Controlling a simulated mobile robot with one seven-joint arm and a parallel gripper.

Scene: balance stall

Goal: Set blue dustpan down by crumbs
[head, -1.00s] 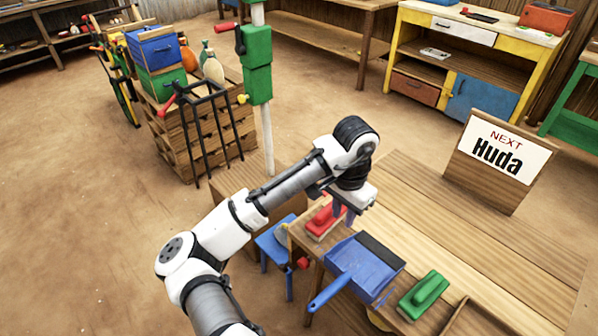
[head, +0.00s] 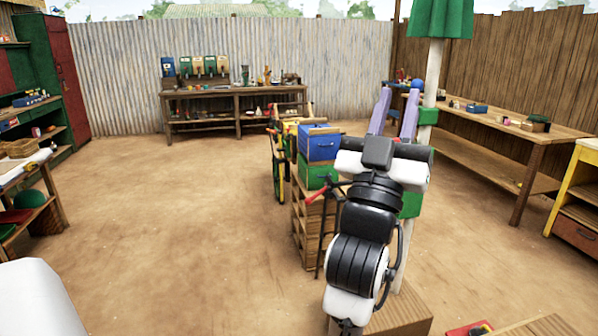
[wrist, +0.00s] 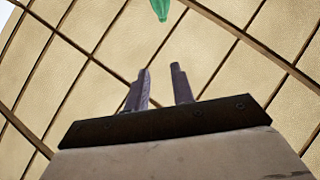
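My gripper (head: 400,93) is raised and points upward in the head view, its two purple fingers apart with nothing between them. The wrist view shows the same open, empty gripper (wrist: 158,80) against a tan panelled covering overhead. The blue dustpan and the crumbs are not in either current view. Only the end of a red brush (head: 468,329) shows at the bottom edge of the head view, beside a sliver of the wooden table (head: 540,326).
A white and green post (head: 432,70) stands close behind my gripper. A crate stack (head: 308,225) with blue (head: 319,143) and green boxes stands behind my arm. Benches line the back wall (head: 237,95) and right fence (head: 510,120). Open dirt floor (head: 180,210) lies at left.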

